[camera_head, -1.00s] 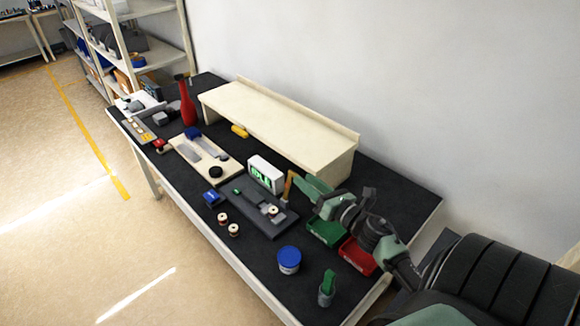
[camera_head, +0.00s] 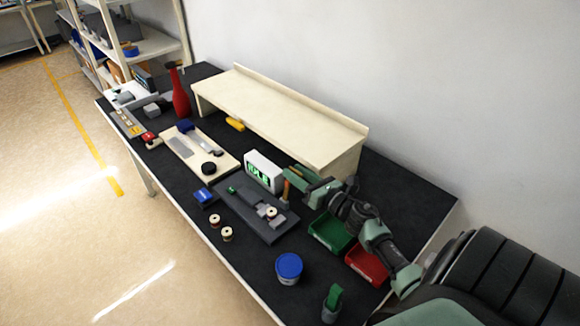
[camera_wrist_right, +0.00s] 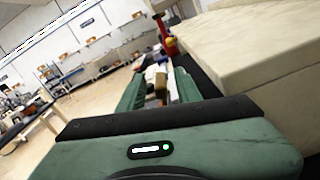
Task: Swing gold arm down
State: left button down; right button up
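The gold arm (camera_head: 286,189) stands roughly upright on the dark grey fixture plate (camera_head: 262,229), beside the white box with a green display (camera_head: 263,171). My right gripper (camera_head: 290,175) is at the top of the gold arm, reaching in from the right. In the right wrist view, the two green fingers (camera_wrist_right: 158,84) are spread apart. The gold arm's end (camera_wrist_right: 160,84) shows between them, with a gap visible. The gripper partly hides the gold arm's upper end in the head view. My left gripper is not in view.
A green bin (camera_head: 330,233) and a red bin (camera_head: 367,264) lie below my right arm. A cream riser shelf (camera_head: 285,118) stands close behind the gripper. A blue-lidded tub (camera_head: 289,268) and two spools (camera_head: 221,228) stand at the table's front.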

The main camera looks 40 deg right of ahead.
jog(key=shift+w+f, duration=0.15)
jog(key=shift+w, duration=1.3)
jog(key=shift+a, duration=0.1)
grip_shut()
